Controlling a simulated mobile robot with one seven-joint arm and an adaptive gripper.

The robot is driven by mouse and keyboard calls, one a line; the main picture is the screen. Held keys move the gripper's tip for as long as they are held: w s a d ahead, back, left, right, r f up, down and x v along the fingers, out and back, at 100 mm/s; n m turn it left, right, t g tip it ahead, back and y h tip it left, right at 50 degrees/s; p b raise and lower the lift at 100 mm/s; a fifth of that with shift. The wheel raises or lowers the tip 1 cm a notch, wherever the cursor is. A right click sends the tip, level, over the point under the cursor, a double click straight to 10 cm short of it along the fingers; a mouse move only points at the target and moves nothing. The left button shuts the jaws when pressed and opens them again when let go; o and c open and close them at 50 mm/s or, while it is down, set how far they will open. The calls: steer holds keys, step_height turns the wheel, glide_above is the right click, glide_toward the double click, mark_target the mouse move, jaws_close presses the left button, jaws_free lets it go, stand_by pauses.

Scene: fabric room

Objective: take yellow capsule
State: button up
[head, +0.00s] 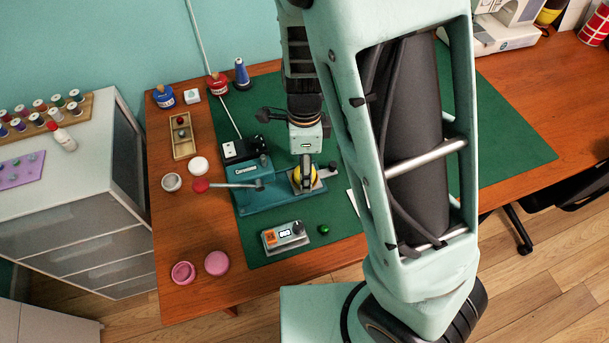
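A round yellow thing (311,181), likely the yellow capsule, sits at the right end of a teal bench machine (275,200) with a red-knobbed lever. My gripper (304,175) points down from above, right over the yellow thing, and its dark fingers cover part of it. It is too small and covered to tell whether the fingers touch it or how far apart they are.
A grey control box (285,236) and a small green ball (324,229) lie in front of the machine on the green mat (255,245). A wooden tray (184,150), jars and pink round containers (217,263) stand left. My arm hides the table's middle.

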steer(key=shift+f, duration=0.25)
steer(key=c, duration=1.1)
steer(key=shift+r, duration=0.15)
